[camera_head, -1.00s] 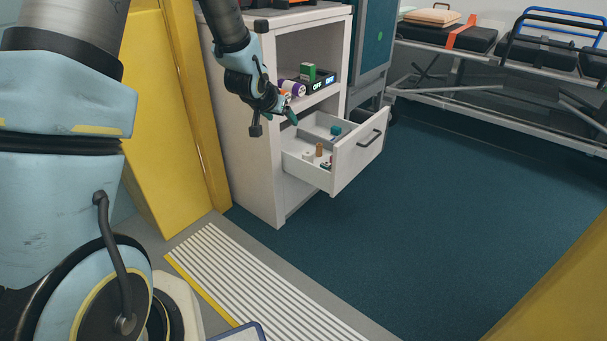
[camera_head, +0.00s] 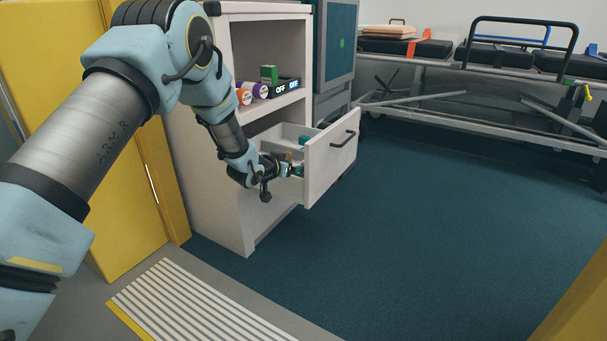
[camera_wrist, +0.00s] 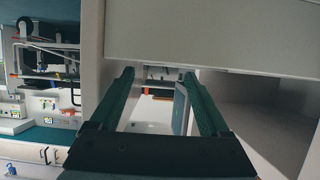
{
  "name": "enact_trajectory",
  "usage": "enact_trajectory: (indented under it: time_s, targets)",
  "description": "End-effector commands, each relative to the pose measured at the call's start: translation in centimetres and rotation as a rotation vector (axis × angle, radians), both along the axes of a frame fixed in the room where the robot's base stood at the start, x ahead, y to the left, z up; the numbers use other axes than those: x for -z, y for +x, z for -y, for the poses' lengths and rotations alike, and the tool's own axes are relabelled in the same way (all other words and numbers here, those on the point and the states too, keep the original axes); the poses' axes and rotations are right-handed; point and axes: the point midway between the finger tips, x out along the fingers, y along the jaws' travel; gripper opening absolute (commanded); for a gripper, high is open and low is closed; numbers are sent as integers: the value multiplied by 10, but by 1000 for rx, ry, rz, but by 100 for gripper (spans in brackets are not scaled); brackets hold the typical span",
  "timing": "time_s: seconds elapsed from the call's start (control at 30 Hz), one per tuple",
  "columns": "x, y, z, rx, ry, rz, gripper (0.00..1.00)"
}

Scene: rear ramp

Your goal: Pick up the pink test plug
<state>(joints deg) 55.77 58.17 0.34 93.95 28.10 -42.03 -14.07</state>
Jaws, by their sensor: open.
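I cannot make out a pink test plug in either current view. The white drawer (camera_head: 325,172) is pulled out of the white cabinet (camera_head: 205,165). A small teal item (camera_head: 303,140) shows inside it; the rest of its contents are mostly hidden by my arm and the drawer front. My gripper (camera_head: 292,169) is at the near side of the drawer, low beside its side wall. In the wrist view my gripper (camera_wrist: 159,78) has its two green fingers wide apart, with nothing held between them.
On the shelf above the drawer are a purple roll (camera_head: 261,91), an orange-and-white roll (camera_head: 244,96), a green block (camera_head: 268,74) and a black box reading OFF (camera_head: 287,86). Yellow panels (camera_head: 85,190) stand at left. The blue floor (camera_head: 400,230) right of the drawer is clear.

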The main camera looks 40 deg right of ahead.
Motion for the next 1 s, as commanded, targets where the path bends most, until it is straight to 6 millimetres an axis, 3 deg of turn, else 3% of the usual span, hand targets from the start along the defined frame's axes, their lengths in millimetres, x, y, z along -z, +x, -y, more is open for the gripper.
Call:
enact_trajectory:
  time_s: [0.27, 0.5, 0.83, 1.0]
  targets:
    - [13, 6, 20, -1, -1, 2, 80]
    - [26, 14, 50, -2, -1, 1, 80]
    - [26, 16, 56, -3, 0, -1, 80]
    - [26, 16, 55, -4, 0, -1, 61]
